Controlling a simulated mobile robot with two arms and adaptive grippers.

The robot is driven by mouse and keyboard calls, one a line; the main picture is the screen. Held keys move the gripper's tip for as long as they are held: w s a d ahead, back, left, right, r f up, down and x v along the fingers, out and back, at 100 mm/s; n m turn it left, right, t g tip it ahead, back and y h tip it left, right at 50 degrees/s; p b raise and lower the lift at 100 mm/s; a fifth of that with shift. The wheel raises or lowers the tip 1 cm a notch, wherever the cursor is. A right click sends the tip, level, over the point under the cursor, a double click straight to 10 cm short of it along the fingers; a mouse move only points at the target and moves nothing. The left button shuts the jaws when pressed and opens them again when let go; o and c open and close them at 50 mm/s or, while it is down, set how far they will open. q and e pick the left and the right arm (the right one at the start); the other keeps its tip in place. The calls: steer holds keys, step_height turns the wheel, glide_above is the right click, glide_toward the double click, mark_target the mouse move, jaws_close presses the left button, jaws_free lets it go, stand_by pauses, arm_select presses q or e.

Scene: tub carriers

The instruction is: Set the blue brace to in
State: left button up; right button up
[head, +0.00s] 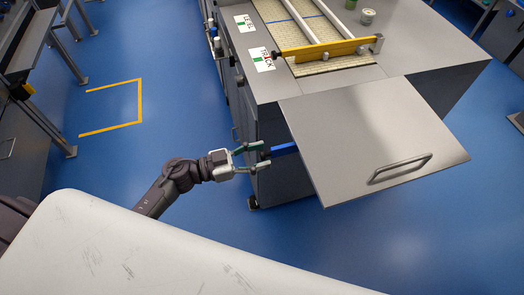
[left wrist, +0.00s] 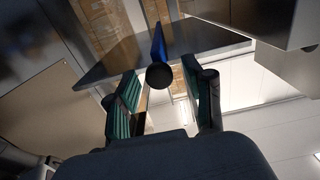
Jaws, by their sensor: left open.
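The blue brace (head: 284,149) sticks out from the side of the grey cabinet, under the edge of a flat grey leaf (head: 375,125); the leaf covers the rest of it. In the left wrist view the blue brace (left wrist: 158,42) ends in a round dark knob (left wrist: 159,76). My left gripper (head: 266,156) is open at the brace's outer end. In the left wrist view its green-padded fingers (left wrist: 168,92) stand on either side of the knob, with visible gaps. My right gripper is not in view.
The leaf has a bar handle (head: 402,167) and stands out level from the cabinet top (head: 262,85). A yellow bar (head: 330,49) and white rails lie on top, beside a small cup (head: 367,16). Blue floor (head: 185,110) is free at left. A white surface (head: 130,245) fills the lower left.

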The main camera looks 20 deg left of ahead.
arm_select(q)
steer(key=shift+w+d, duration=0.3)
steer(key=shift+d, duration=0.15)
jaws_close()
